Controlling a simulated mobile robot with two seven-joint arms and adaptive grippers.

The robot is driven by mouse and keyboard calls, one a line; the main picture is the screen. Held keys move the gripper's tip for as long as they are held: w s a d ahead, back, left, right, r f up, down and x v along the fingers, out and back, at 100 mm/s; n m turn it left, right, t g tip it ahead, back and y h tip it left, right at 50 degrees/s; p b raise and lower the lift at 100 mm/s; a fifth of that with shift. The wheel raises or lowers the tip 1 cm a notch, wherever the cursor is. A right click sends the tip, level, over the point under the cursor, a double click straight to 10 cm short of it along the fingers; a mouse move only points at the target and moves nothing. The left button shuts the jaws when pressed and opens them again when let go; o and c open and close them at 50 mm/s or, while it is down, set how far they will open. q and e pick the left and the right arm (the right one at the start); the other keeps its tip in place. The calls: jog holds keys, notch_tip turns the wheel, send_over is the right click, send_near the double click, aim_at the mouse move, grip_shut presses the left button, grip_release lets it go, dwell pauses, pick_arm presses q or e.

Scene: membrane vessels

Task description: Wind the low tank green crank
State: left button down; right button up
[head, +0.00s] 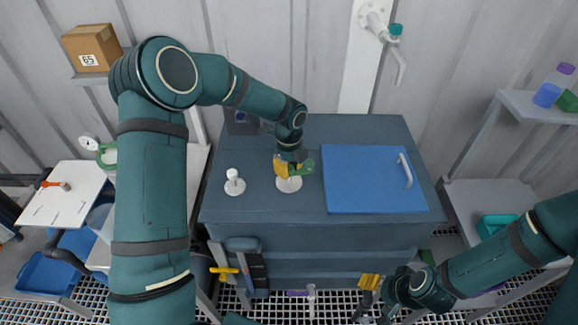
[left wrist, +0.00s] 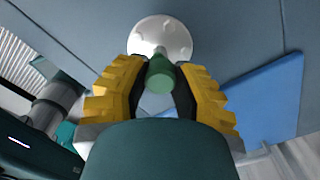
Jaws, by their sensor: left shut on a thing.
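The green crank (head: 305,167) stands on a round white base (head: 289,185) on top of the low dark blue-grey tank (head: 260,205). My left gripper (head: 288,168) reaches down over it, with its yellow fingers shut on the crank. In the left wrist view the crank's green grip (left wrist: 160,73) lies between the two fingers, in front of the white base (left wrist: 160,35). The gripper hides part of the crank in the head view. My right gripper (head: 369,283) hangs low in front of the tank, away from the crank; its finger gap is unclear.
A white-knobbed fitting (head: 233,182) stands left of the crank. A blue lid (head: 365,180) with a white handle (head: 405,170) lies to the right. A wall-mounted white crank (head: 399,65) is behind. A yellow-handled valve (head: 224,270) sits at the tank's front.

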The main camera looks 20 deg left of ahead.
aim_at(289, 167)
dwell(0.5)
pick_arm(q)
jog(key=c, duration=0.7)
grip_release()
notch_tip(289, 167, up, 12)
